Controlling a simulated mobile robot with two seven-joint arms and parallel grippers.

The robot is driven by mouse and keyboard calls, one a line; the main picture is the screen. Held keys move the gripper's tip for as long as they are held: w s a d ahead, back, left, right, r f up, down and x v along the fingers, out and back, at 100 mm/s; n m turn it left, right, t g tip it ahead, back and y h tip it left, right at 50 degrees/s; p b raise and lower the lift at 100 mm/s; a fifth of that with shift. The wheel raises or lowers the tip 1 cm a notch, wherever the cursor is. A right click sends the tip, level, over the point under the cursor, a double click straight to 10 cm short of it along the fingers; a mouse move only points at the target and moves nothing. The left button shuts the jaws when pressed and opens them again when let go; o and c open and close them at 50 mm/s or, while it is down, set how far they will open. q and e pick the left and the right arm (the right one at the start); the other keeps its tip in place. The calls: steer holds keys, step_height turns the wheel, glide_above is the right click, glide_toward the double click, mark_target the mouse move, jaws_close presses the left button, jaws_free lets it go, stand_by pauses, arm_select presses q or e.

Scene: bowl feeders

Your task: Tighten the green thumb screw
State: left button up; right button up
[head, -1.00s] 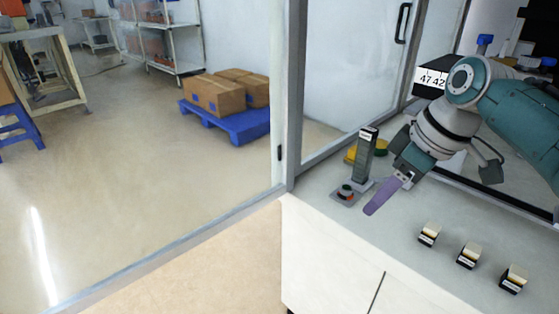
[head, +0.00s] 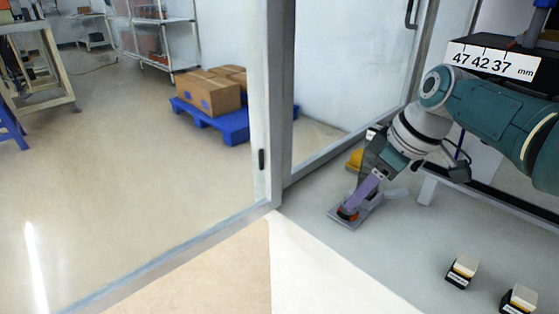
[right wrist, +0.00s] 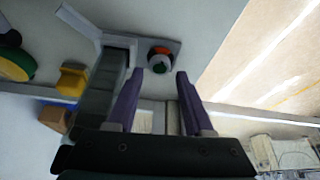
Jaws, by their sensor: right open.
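A small round fixture with an orange-red part (head: 345,213) sits on a grey base plate (head: 338,219) on the bench. In the right wrist view, the right gripper (right wrist: 160,76) is open, with one fingertip on each side of the screw's line. The screw appears just beyond the tips, and I cannot tell whether they touch it. My left gripper is out of view.
A grey post (right wrist: 101,88) stands beside the fixture, close to my right fingers. A yellow block (right wrist: 72,80) is near it. Black-and-cream blocks (head: 462,271) stand at the bench's front right. A scale marked 47 42 37 mm (head: 495,62) is behind my arm.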

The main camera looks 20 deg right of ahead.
steer(key=shift+b+x, duration=0.7)
steer(key=shift+x, duration=0.65)
jaws_close()
